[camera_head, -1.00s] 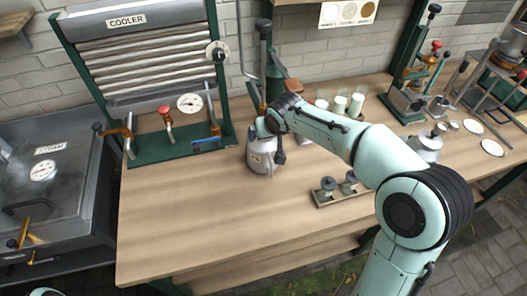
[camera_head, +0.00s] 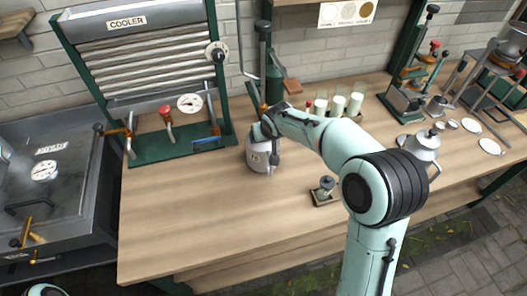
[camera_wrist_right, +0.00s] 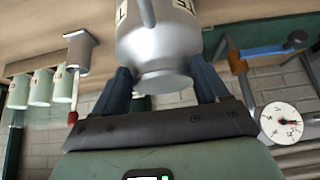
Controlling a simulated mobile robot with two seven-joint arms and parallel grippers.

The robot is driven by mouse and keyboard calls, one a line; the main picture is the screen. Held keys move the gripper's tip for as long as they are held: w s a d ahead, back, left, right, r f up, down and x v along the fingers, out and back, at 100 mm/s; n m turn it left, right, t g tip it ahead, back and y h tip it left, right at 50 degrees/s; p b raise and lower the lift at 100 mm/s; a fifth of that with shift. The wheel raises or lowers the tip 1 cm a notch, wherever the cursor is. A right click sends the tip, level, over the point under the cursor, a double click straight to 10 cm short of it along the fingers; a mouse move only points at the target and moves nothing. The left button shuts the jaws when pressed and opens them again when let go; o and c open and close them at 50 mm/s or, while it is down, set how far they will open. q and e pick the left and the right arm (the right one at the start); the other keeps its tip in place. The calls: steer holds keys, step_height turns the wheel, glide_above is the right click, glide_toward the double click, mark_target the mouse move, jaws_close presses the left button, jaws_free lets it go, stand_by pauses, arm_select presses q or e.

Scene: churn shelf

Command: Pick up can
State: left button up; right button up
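In the head view my right gripper (camera_head: 264,138) is at the can's upper part and partly hidden by my wrist. My left gripper is not in view.
The cooler (camera_head: 150,75) with its valves stands behind and left of the can. The bench's front left is clear.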

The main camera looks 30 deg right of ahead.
steer(key=shift+c, duration=1.2)
steer(key=shift+r, duration=0.1)
